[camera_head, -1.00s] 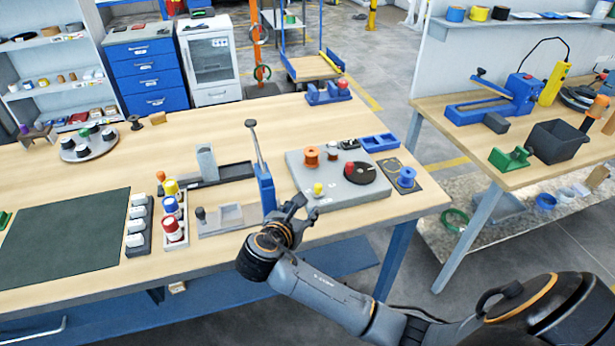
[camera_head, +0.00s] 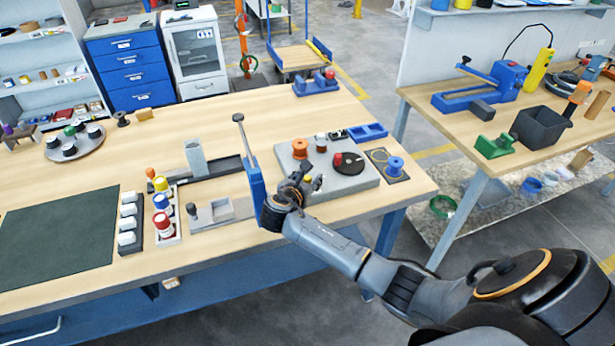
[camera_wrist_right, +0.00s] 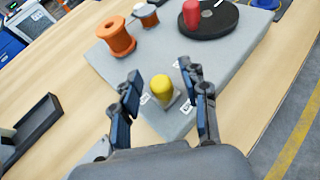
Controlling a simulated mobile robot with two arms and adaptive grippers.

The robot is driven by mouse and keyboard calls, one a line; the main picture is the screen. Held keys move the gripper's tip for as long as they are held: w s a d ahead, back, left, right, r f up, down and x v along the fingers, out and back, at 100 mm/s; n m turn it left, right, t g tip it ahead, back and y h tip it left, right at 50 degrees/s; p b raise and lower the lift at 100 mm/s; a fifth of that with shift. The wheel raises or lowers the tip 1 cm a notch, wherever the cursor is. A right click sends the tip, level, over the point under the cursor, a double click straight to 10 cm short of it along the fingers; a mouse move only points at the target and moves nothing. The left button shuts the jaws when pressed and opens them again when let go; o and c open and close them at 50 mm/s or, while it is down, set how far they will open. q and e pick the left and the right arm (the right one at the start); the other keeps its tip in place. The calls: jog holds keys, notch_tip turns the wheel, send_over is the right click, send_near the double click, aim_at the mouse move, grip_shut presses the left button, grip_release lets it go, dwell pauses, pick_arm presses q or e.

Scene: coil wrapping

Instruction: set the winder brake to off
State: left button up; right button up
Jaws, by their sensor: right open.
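The winder is a grey plate (camera_head: 362,182) on the wooden table, with an orange spool (camera_head: 301,148) and a black disc (camera_head: 352,166) with a red knob (camera_head: 338,159). A small yellow knob (camera_wrist_right: 162,87) sits near the plate's front edge, between small white labels. I take it for the brake; I cannot read its setting. My right gripper (camera_head: 311,178) is open over that front edge. In the right wrist view its fingers (camera_wrist_right: 165,97) stand on either side of the yellow knob, with gaps on both sides. My left gripper is not in view.
A blue lever press (camera_head: 255,188) stands just left of my right gripper. A blue tray (camera_head: 368,132) and a blue spool on a dark pad (camera_head: 377,156) lie by the winder. A black open tray (camera_wrist_right: 32,130) shows at left in the wrist view.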

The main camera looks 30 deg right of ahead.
jog(key=shift+d, duration=0.1)
grip_shut()
jog(key=d+p, duration=0.2)
jog(key=d, duration=0.1)
jog(key=shift+s+d+r, duration=0.15)
jog(key=shift+s+d, duration=0.05)
jog(key=shift+s, duration=0.15)
jog(key=shift+d, duration=0.1)
jog(key=shift+c, duration=1.5)
grip_release()
jog(key=o, duration=0.3)
jog(key=shift+d, duration=0.1)
